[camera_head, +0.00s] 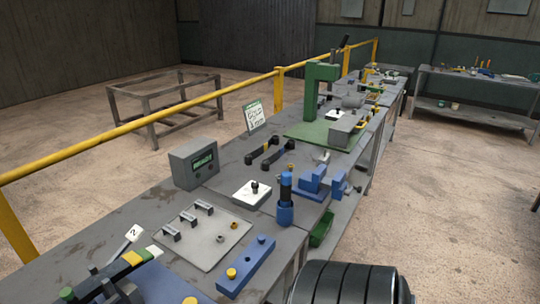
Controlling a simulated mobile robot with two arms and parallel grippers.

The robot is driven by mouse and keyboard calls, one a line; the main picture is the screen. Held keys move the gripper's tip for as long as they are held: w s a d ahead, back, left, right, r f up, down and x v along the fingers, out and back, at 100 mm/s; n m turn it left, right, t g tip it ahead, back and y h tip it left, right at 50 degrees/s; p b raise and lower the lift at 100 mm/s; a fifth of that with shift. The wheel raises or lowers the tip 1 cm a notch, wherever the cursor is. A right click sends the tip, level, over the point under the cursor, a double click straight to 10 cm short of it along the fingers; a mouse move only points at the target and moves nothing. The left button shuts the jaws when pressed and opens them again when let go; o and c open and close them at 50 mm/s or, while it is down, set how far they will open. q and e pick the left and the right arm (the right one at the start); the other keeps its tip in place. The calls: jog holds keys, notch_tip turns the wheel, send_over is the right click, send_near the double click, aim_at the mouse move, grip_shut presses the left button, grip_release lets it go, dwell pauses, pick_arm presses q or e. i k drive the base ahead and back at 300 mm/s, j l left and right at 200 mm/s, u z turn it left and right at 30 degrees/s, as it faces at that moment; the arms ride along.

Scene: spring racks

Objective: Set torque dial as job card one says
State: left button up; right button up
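A white square plate with a small black knob (253,189) lies on the near bench; it may be the torque dial, but I cannot read its setting. A small white card with a green top edge (254,115) stands at the bench's back edge; its lettering is too small to read surely. A white tag marked 2 (134,232) stands at the lower left. I cannot tell which is job card one. A grey box with a green display (194,163) stands left of the knob plate. Neither of my grippers shows.
A green press (318,88) stands farther back. A yellow rail (140,122) runs behind.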

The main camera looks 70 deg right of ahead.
aim_at(255, 184)
jog(key=l+z, duration=0.8)
jog(key=l, duration=0.15)
